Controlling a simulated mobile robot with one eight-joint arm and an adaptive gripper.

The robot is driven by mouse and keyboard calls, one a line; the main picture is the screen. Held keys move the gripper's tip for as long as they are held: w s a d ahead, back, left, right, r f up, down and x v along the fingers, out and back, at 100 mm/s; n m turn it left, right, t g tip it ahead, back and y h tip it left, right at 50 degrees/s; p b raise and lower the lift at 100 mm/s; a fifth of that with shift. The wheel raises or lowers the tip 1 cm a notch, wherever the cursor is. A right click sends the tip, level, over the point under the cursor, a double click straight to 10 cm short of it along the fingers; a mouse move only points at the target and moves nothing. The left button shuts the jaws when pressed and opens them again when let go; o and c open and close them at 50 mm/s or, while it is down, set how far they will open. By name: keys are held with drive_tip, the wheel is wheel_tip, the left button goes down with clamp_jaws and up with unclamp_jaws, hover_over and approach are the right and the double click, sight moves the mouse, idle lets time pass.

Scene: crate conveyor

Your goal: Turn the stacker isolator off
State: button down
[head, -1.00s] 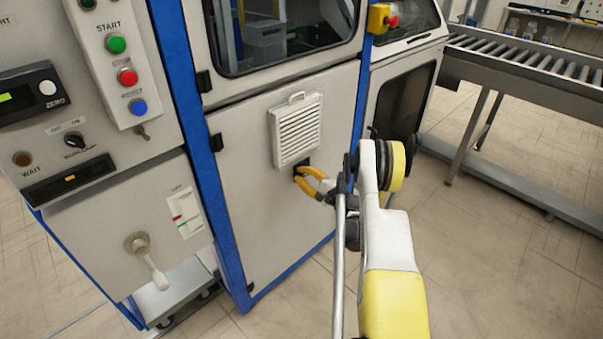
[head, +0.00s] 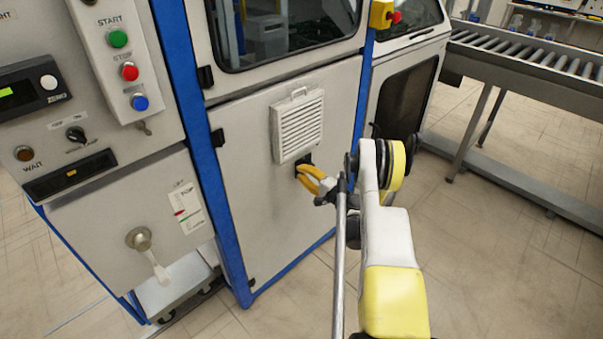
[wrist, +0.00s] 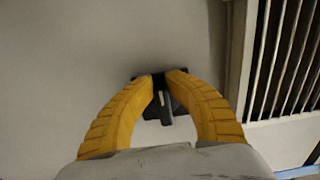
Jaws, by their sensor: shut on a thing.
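A small black handle (wrist: 165,100) on a dark square base sits on the pale cabinet door (head: 255,220), below the louvred vent. It looks like the isolator's rotary handle, but no label is readable. In the head view its base (head: 305,160) shows just above my yellow fingers. My gripper (wrist: 163,77) is shut on the handle, with one finger on each side of it. The fingertips hide part of the handle and base, so I cannot tell its exact setting.
The louvred vent (head: 298,125) is close above my fingers. A control panel with START (head: 118,38) and other buttons stands at the left, with a black selector knob (head: 76,134). A yellow box with a red button (head: 383,14) is above. A roller conveyor (head: 530,60) stands right.

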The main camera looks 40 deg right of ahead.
drive_tip(key=shift+d+r, duration=0.1)
drive_tip(key=shift+d, duration=0.15)
drive_tip(key=c, duration=1.4)
unclamp_jaws()
drive_tip(key=shift+o, duration=0.2)
